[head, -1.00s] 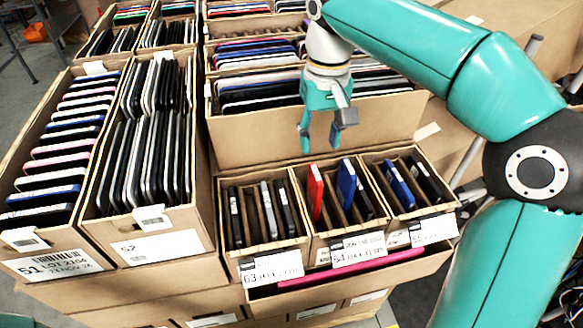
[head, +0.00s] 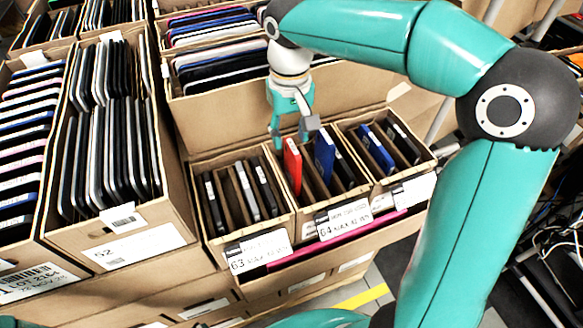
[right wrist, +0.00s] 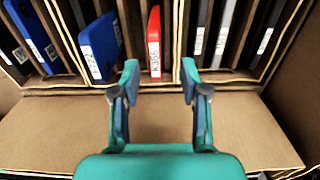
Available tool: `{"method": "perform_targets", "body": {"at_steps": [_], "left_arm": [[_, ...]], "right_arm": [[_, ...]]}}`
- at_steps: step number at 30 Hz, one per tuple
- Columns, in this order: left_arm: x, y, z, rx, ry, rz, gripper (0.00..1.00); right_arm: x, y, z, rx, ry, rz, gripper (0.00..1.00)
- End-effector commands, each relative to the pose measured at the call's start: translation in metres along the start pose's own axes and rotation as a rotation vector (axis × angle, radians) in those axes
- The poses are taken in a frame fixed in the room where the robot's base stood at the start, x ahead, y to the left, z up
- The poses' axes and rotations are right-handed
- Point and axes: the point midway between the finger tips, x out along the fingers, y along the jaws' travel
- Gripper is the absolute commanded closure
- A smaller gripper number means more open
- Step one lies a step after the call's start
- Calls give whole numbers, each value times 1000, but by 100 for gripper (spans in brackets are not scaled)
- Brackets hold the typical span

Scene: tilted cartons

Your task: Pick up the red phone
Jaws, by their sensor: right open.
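The red phone (head: 292,165) stands upright in the middle small carton (head: 300,222), in a slot at its left side. In the right wrist view the red phone (right wrist: 154,45) shows its narrow edge, with a white label, in line with the gap between my fingers. My right gripper (head: 295,138) is open and empty, just behind and above the red phone. In the right wrist view the right gripper (right wrist: 159,85) has its two fingers spread, with nothing between them. I cannot tell whether a finger touches the phone. My left gripper is not in view.
A blue phone (head: 324,155) stands in the same carton, right of the red one. Small cartons with dark and blue phones flank it. A tall carton wall (head: 225,125) rises behind. Large cartons of devices (head: 110,150) stand at left.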

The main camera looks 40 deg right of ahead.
Motion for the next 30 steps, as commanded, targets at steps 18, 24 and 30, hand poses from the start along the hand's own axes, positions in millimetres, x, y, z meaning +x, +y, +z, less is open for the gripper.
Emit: {"method": "perform_targets", "body": {"at_steps": [18, 24, 30], "left_arm": [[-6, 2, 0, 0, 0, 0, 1], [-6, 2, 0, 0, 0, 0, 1], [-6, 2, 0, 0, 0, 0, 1]], "right_arm": [[54, 6, -4, -1, 0, 0, 55], [54, 5, -4, -1, 0, 0, 64], [54, 5, -4, -1, 0, 0, 97]]}}
